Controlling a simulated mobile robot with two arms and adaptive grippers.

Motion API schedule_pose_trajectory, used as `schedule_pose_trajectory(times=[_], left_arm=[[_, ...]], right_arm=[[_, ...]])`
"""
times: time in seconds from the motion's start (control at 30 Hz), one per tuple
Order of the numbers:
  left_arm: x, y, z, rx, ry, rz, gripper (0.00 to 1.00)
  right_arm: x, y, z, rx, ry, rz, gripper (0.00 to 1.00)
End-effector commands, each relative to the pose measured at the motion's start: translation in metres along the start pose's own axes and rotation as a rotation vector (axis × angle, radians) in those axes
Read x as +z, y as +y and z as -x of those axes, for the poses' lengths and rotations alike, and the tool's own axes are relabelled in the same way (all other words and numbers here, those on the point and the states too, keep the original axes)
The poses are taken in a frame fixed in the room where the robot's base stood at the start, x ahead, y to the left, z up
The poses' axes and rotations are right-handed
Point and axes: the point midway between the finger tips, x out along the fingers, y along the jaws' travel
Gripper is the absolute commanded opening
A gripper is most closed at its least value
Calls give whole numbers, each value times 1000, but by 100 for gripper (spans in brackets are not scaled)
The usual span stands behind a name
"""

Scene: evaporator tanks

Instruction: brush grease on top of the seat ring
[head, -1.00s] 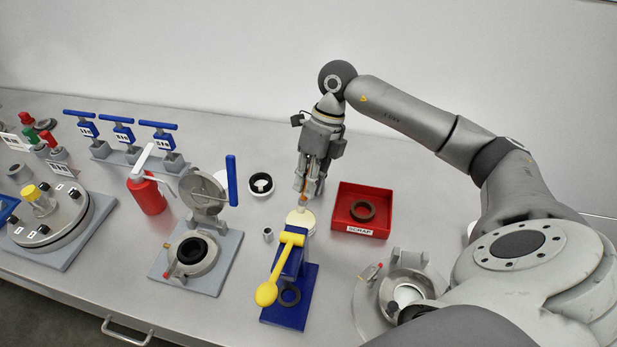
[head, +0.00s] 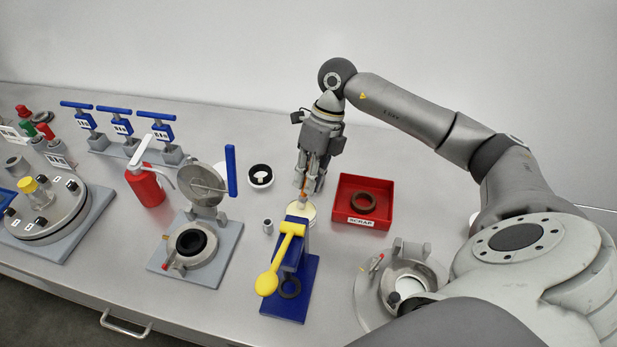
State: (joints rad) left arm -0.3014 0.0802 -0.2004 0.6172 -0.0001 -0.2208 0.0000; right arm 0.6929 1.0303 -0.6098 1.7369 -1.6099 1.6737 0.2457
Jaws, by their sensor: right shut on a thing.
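My right gripper (head: 306,190) points down at the middle of the bench, shut on a thin brush with an orange-brown handle (head: 303,192). The brush's lower end is at a cream round pot (head: 309,211) behind the blue press; I cannot tell whether the bristles touch what is inside. A black ring (head: 190,243) sits in the round metal opening on a grey base (head: 215,268), left of the gripper. Its hinged lid (head: 205,184) stands open. This looks like the seat ring, but no label confirms it. My left gripper is out of view.
A blue press (head: 300,300) with a yellow lever (head: 280,262) stands in front of the pot. A red scrap tray (head: 387,221) holding a brown ring is to the right. A red can (head: 147,188) and blue-handled valves (head: 120,127) are left.

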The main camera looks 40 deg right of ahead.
Motion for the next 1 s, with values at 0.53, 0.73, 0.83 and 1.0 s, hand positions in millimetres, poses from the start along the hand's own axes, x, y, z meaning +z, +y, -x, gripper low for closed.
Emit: schedule_pose_trajectory(times=[0.53,0.73,0.83,1.0], left_arm=[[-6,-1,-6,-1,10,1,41],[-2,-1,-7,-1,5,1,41],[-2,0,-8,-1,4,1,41],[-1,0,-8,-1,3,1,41]], right_arm=[[0,-3,-6,0,0,0,0],[0,-3,-9,0,0,0,0],[0,-4,-10,0,0,0,0],[0,-4,-10,0,0,0,0]])
